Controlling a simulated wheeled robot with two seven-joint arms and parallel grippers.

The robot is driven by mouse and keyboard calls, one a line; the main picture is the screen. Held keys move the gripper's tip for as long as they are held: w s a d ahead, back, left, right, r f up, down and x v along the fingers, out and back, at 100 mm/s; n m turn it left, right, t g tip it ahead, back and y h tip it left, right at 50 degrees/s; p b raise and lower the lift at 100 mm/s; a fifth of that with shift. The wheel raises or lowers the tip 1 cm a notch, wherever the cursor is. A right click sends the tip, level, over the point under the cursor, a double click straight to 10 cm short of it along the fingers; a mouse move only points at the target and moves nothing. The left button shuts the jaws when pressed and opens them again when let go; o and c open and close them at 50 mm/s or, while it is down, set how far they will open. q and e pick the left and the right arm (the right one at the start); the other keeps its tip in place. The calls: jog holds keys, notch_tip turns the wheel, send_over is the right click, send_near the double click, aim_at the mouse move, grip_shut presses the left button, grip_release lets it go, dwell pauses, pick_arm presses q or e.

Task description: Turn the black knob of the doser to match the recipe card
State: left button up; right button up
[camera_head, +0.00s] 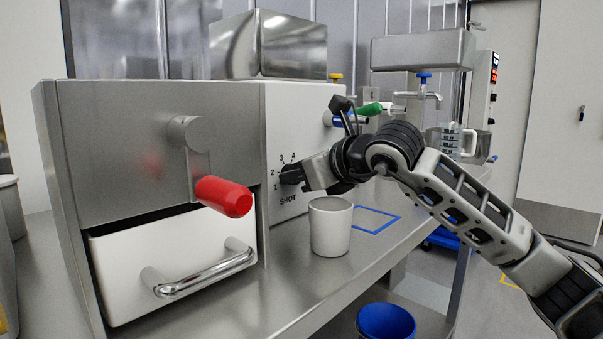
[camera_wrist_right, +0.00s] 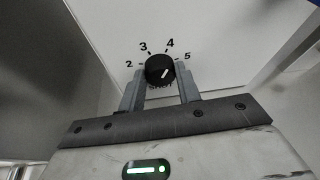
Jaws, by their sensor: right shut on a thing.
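The doser (camera_head: 150,135) is a large steel machine with a white front panel. Its black knob (camera_head: 291,177) sits above the word SHOT, with numbers around it. In the right wrist view the black knob (camera_wrist_right: 159,69) shows a short white mark slanting up and right, seemingly between 4 and 5. My right gripper (camera_head: 304,174) reaches in from the right and is shut on the knob; the wrist view shows the right gripper's fingers (camera_wrist_right: 160,88) on both sides of it. I see no recipe card. My left gripper is not in view.
A white cup (camera_head: 330,227) stands on the steel bench just below my right gripper. A red-handled lever (camera_head: 222,196) and a drawer handle (camera_head: 205,268) stick out at left. Blue tape (camera_head: 376,219) marks the bench. A blue bucket (camera_head: 386,322) is below.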

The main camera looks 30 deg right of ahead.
jog(key=o, duration=1)
jog(key=b+v, duration=0.1)
jog(key=v, duration=1.5)
jog(key=shift+b, duration=0.3)
